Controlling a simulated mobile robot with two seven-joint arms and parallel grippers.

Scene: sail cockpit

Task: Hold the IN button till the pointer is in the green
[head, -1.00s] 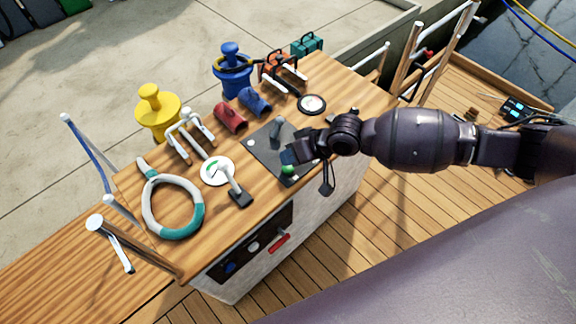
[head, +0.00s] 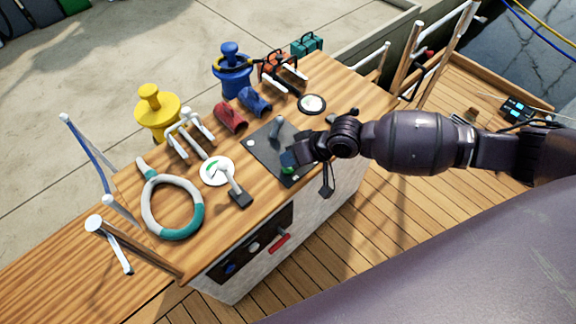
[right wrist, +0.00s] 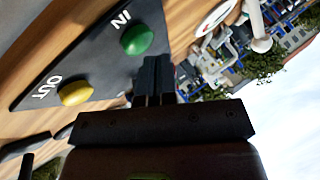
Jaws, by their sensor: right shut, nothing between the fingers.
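The green IN button (right wrist: 137,40) sits on a dark panel (right wrist: 100,60), with the yellow OUT button (right wrist: 75,92) beside it. In the head view the IN button (head: 288,170) shows partly under my right gripper (head: 290,160). My right gripper is shut and empty, its fingertips (right wrist: 152,65) close beside the IN button in the right wrist view. I cannot tell whether they touch it. A white round dial (head: 209,178) with a green patch lies left of the panel. Its pointer is too small to read. My left gripper is out of view.
A second dial (head: 312,104) lies behind. A white and teal ring (head: 196,219), red roll (head: 230,119) and blue roll (head: 254,100) lie on the wooden top.

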